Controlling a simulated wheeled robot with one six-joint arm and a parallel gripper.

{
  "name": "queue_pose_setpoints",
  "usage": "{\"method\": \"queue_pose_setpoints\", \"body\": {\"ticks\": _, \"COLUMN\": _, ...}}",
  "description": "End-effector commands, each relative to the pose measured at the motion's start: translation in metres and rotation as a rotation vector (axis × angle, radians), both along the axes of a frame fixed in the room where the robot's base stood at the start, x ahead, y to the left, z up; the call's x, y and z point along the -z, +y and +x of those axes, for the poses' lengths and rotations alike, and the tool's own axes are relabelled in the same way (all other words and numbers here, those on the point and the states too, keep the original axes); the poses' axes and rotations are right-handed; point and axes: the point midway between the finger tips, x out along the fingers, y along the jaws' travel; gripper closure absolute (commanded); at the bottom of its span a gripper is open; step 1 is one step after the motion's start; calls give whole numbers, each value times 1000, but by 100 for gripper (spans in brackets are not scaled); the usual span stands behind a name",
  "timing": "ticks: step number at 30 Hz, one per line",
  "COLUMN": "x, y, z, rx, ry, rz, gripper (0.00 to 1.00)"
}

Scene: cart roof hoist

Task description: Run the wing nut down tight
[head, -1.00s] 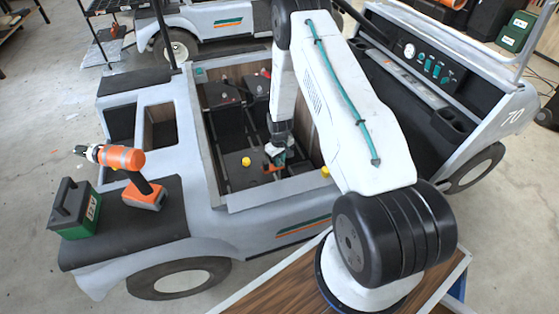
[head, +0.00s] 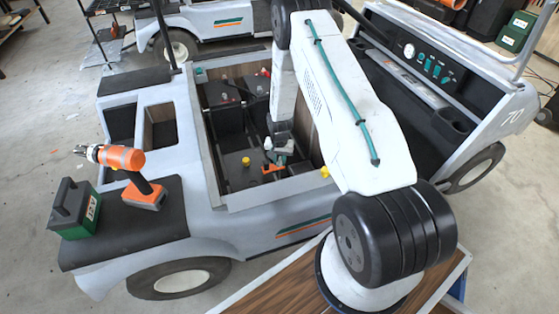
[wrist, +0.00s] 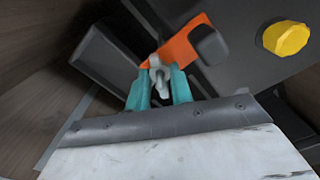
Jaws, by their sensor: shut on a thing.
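The grey wing nut (wrist: 156,66) shows in the wrist view between the teal fingertips of my gripper (wrist: 159,78). My gripper is shut on it. An orange bracket (wrist: 182,44) lies right by the wing nut, with a dark block at its right end. In the head view my gripper (head: 279,158) reaches down into the cart's open bay, beside the orange bracket (head: 272,168). The wing nut is too small to make out there. The threads under it are hidden.
A yellow cap (wrist: 286,38) is right of the bracket in the wrist view. The bay's walls (head: 207,150) enclose my gripper. A cordless drill (head: 135,175) and a green-and-black box (head: 75,208) stand on the cart's black deck at left.

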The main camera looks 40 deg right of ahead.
Motion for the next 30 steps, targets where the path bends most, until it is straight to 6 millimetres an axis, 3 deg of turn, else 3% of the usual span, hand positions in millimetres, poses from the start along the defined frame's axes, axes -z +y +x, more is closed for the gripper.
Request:
{"method": "queue_pose_setpoints", "body": {"ticks": 9, "x": -2, "y": -1, "z": 2, "rx": 112, "ry": -4, "rz": -2, "gripper": 100}}
{"method": "queue_pose_setpoints", "body": {"ticks": 25, "x": -2, "y": -1, "z": 2, "rx": 132, "ry": -5, "rz": -2, "gripper": 100}}
{"method": "queue_pose_setpoints", "body": {"ticks": 26, "x": -2, "y": -1, "z": 2, "rx": 132, "ry": -6, "rz": -2, "gripper": 70}}
{"method": "queue_pose_setpoints", "body": {"ticks": 27, "x": -2, "y": -1, "z": 2, "rx": 131, "ry": -4, "rz": -2, "gripper": 58}}
{"method": "queue_pose_setpoints", "body": {"ticks": 30, "x": -1, "y": -1, "z": 2, "rx": 131, "ry": -3, "rz": -1, "gripper": 56}}
